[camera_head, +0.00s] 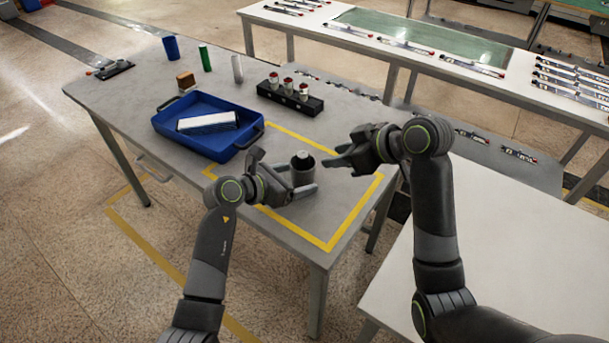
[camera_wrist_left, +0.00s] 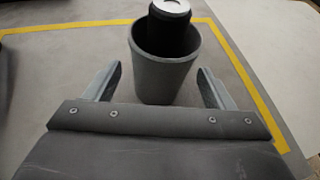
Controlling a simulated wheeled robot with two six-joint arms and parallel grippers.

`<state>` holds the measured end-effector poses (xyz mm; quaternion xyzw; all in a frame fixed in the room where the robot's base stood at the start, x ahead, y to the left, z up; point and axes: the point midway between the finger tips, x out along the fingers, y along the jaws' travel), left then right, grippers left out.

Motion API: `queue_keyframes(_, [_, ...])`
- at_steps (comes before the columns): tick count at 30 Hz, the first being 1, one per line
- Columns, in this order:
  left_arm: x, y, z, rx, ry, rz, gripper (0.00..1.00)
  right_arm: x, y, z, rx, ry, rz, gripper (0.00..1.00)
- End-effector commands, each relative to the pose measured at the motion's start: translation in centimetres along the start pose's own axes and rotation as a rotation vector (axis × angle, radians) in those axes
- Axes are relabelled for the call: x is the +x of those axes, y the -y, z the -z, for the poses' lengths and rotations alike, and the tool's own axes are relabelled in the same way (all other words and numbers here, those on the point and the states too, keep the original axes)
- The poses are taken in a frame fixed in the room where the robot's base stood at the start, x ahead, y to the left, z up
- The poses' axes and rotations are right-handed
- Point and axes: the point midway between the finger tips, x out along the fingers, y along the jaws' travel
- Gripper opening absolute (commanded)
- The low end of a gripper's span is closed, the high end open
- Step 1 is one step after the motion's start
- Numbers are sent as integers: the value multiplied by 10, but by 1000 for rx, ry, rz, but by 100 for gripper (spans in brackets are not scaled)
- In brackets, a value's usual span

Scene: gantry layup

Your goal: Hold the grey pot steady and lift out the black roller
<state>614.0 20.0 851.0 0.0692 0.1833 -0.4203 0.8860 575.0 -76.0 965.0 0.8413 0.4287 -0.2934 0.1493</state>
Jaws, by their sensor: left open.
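The grey pot (camera_head: 303,177) stands upright on the grey table inside the yellow taped outline. The black roller (camera_head: 302,156), with a pale round top end, stands in the pot and sticks out above its rim. In the left wrist view the pot (camera_wrist_left: 165,82) sits between the left fingertips with a gap on each side, and the roller (camera_wrist_left: 172,30) leans towards its far side. My left gripper (camera_head: 300,180) is open around the pot's lower part. My right gripper (camera_head: 333,155) is open and empty, just right of the pot, at about roller height.
A blue tray (camera_head: 190,143) with a white block (camera_head: 207,122) lies left of the outline. Behind stand a black rack (camera_head: 290,101) with red-topped pieces, and blue (camera_head: 171,48), green (camera_head: 205,58) and white (camera_head: 237,68) cylinders. The outline's front part is clear.

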Motion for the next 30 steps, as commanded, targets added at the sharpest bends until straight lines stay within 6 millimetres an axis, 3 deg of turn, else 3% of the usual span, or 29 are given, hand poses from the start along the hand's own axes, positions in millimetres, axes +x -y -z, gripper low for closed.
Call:
queue_keyframes(9, [30, 0, 0, -1, 0, 0, 77, 0, 0, 0, 0, 0, 0, 36])
queue_keyframes(20, [34, 0, 0, 0, 0, 0, 77, 0, 0, 0, 0, 0, 0, 36])
queue_keyframes(30, [34, 0, 0, -1, 0, 0, 35, 0, 0, 0, 0, 0, 0, 36])
